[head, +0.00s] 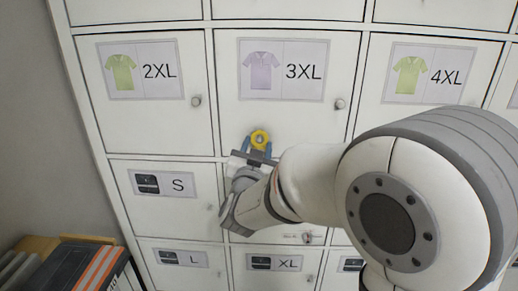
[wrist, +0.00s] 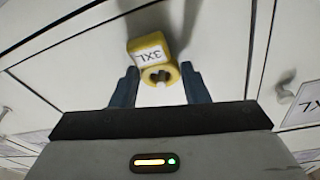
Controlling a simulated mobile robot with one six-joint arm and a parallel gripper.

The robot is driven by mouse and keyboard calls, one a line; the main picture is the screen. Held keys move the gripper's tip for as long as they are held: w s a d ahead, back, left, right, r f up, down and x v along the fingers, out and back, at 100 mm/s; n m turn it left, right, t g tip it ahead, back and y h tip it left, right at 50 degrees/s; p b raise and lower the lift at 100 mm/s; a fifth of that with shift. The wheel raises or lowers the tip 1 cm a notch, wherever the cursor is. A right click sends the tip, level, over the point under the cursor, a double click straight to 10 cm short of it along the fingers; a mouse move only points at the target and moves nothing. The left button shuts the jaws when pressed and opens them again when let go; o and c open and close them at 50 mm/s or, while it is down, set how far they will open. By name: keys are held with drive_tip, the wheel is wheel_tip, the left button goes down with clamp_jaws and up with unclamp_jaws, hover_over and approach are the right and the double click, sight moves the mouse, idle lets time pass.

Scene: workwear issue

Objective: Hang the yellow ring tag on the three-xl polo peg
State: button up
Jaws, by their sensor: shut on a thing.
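The yellow ring tag (head: 260,138) is between the blue fingertips of my gripper (head: 259,148), in front of the lower part of the three-XL polo door (head: 281,124). In the wrist view the tag (wrist: 149,50) shows a white "3XL" label and a dark opening facing my gripper (wrist: 160,88), which is shut on it. The three-XL door has a lilac polo label (head: 283,69) and a small round peg (head: 340,103) at its right edge. The tag is left of and below that peg, apart from it.
The 2XL door (head: 142,128) is at left, with its own peg (head: 196,100); the 4XL label (head: 427,73) is at right. Smaller S, L and XL doors are below. Striped boxes or books (head: 88,269) stand at lower left. My arm hides several lower-right doors.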

drive_tip(key=o, duration=1)
drive_tip(key=shift+o, duration=0.2)
drive_tip(key=b+v, duration=0.1)
drive_tip(key=v, duration=0.7)
drive_tip(key=s+d+f+n+g+y+p, duration=0.1)
drive_tip(key=s+d+f+n+g+y, duration=0.2)
drive_tip(key=d+f+n+g+y, duration=0.45)
drive_tip(key=s+d+f+m+g+h, duration=0.1)
drive_tip(key=s+d+f+g+h, duration=0.1)
drive_tip(key=s+d+g, duration=0.3)
drive_tip(key=s+d+f+m+g+h+p, duration=0.1)
drive_tip(key=s+d+m+g+h, duration=0.1)
drive_tip(key=s, duration=0.9)
drive_tip(key=d+g+h, duration=0.1)
drive_tip(key=d+g, duration=0.1)
drive_tip(key=d, duration=0.1)
drive_tip(key=shift+f+g, duration=0.35)
